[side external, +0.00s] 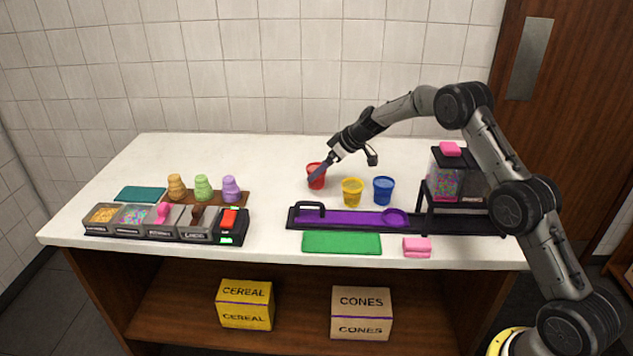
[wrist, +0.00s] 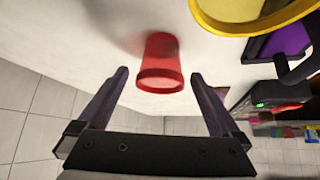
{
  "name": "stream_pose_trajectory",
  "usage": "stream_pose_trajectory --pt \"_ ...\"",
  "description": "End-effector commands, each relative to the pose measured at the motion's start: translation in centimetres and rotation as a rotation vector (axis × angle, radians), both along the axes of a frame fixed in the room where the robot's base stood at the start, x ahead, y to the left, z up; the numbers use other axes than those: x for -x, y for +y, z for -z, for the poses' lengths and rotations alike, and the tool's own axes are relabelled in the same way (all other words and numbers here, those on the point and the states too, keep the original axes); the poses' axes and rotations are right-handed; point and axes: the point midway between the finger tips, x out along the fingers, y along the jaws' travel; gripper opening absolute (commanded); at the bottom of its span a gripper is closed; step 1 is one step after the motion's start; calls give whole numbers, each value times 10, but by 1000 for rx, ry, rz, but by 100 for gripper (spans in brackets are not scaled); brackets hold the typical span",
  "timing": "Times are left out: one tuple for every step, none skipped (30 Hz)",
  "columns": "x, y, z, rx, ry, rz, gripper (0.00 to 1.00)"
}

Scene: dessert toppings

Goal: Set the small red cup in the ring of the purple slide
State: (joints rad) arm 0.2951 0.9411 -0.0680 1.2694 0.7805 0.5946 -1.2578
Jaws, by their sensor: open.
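The small red cup (side external: 316,176) stands upright on the white counter, left of the yellow cup. In the wrist view the red cup (wrist: 161,62) is ahead of my gripper, roughly between the lines of the two fingers. My gripper (side external: 321,168) is open and empty, with its fingers at the red cup in the side view. In the wrist view the open fingers (wrist: 158,82) stand on either side of the cup's rim. I cannot tell whether they touch it. The purple slide (side external: 350,217) lies in a black tray in front of the cups. Its ring (side external: 396,215) is at the right end and looks empty.
A yellow cup (side external: 352,191) and a blue cup (side external: 383,190) stand between the red cup and the ring. A topping dispenser (side external: 455,180) stands over the tray's right part. A green cloth (side external: 341,242) and pink sponge (side external: 417,247) lie in front. Topping bins (side external: 162,221) are at left.

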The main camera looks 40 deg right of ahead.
Motion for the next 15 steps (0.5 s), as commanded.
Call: stream_pose_trajectory --pt "-3 2 4 0 1 -1 100" --pt "-5 3 5 -1 0 -1 100" --pt "-8 4 9 -1 2 -1 100" --pt "-11 6 12 0 1 -2 100" --pt "-14 7 15 0 1 -2 100" --pt "-18 9 18 0 1 -2 100" --pt "-20 10 20 0 1 -3 100" --pt "-23 11 23 0 1 -3 100" --pt "-25 11 27 0 2 -3 100" --pt "-27 12 30 0 2 -2 100" --pt "-28 13 31 0 1 -1 100" --pt "-30 13 33 0 0 -1 100" --pt "-31 13 34 -1 0 -1 100" --pt "-32 14 35 0 0 0 100" --pt "-32 14 35 0 0 0 100"
